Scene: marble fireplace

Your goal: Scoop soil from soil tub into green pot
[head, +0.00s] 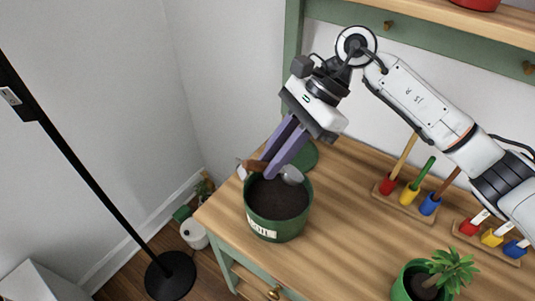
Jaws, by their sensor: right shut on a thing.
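The soil tub (251,212) is a dark green round tub with a white label, filled with dark soil (278,198), near the table's left edge. My right gripper (268,168) reaches down from the upper right, its purple fingers shut on a scoop with a brown handle (254,165). The scoop's grey metal head (291,175) is at the back of the tub's opening; I cannot tell whether it touches the soil. A green pot (402,286) with a spiky green plant (452,268) and dark soil stands at the bottom right, partly cut off. My left gripper is not in view.
A flat green disc (304,157) lies behind the tub. Wooden racks (402,203) with red, yellow and blue-headed tools stand at the right. A green shelf post (293,60) rises behind my arm. The wooden table (345,235) is clear between tub and plant.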

